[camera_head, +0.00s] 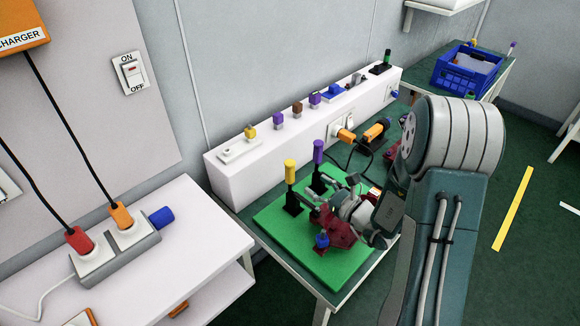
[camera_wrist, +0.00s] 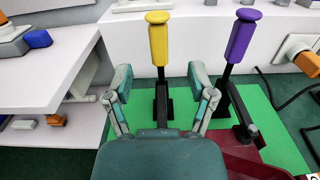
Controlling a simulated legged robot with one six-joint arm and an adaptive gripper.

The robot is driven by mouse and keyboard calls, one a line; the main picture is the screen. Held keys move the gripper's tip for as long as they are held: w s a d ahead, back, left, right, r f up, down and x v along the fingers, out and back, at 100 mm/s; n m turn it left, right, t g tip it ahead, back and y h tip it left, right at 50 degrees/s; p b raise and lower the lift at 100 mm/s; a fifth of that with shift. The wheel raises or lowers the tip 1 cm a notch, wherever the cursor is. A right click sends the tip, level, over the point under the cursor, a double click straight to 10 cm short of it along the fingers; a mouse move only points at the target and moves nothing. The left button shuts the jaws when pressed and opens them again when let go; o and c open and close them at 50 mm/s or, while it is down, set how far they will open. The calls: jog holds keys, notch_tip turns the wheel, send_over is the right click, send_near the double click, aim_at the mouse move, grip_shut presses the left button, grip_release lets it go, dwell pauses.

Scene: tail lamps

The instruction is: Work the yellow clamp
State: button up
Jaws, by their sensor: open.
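The yellow clamp (camera_head: 290,173) has an upright yellow handle on a black base, standing on a green board (camera_head: 270,223). In the wrist view the yellow clamp (camera_wrist: 158,42) stands upright, straight ahead. My gripper (camera_wrist: 163,84) is open and empty, with one finger on each side of the clamp's lower part as seen there; I cannot tell whether the clamp is between them or beyond. In the head view my gripper (camera_head: 318,202) is low over the board, close to the clamps. A purple-handled clamp (camera_head: 318,153) stands upright just right of the yellow one; it also shows in the wrist view (camera_wrist: 240,40).
A dark red part (camera_head: 340,235) and a blue-topped clamp (camera_head: 322,241) are on the board near my gripper. A white raised shelf (camera_head: 235,180) with switches runs behind. A white table (camera_head: 200,235) with plugs stands left. Orange tools (camera_head: 375,131) with cables lie right.

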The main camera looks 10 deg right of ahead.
aim_at(294, 169)
jog(key=x, duration=1)
jog(key=shift+a, duration=0.15)
grip_shut()
